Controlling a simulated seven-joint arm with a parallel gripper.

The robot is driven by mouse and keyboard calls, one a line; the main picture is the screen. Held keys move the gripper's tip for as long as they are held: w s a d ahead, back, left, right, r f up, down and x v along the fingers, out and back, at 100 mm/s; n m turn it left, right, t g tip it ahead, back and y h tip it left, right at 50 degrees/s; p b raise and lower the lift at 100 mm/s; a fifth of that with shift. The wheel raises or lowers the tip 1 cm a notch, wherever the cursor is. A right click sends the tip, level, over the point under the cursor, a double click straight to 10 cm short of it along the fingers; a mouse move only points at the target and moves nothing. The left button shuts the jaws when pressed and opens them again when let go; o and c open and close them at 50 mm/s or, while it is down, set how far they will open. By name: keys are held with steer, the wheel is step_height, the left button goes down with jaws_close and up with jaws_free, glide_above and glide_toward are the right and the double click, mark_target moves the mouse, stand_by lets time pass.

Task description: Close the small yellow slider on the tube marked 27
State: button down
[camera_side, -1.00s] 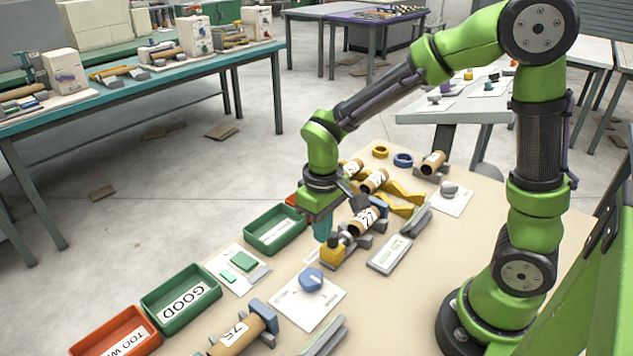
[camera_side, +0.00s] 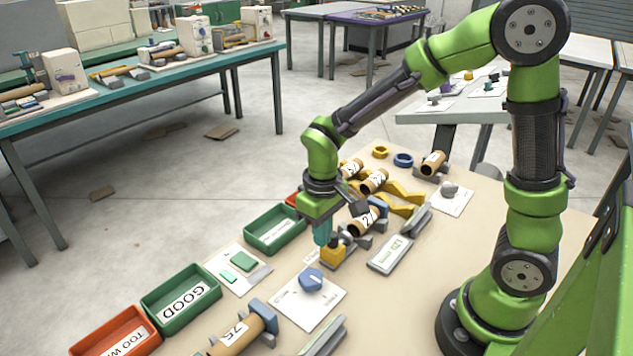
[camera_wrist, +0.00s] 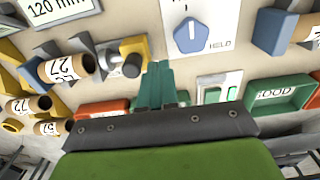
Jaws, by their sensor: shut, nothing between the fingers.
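The tube marked 27 (camera_side: 362,222) lies in a grey cradle on the beige table, under and right of my gripper in the side view. It also shows in the wrist view (camera_wrist: 70,68). The small yellow slider (camera_side: 333,254) stands at the tube's near end, with a dark round knob or tip beside it. In the wrist view the yellow slider (camera_wrist: 135,48) is right of the tube. My gripper (camera_side: 322,234) is shut and empty, its teal fingers pointing down just left of the slider. In the wrist view the fingertips (camera_wrist: 158,72) look close to the slider; whether they touch I cannot tell.
A blue knob (camera_side: 311,280) on a white card is in front. A grey gauge marked 120 mm (camera_side: 390,254) lies right of the tube. Another tube (camera_side: 238,335) is nearer.

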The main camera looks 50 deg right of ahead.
mark_target(333, 234)
steer(key=shift+f, duration=1.75)
steer(key=shift+d, duration=2.45)
stand_by(0.4)
steer(key=shift+a, duration=0.25)
steer(key=shift+a, duration=0.45)
steer(key=shift+r, duration=3.55)
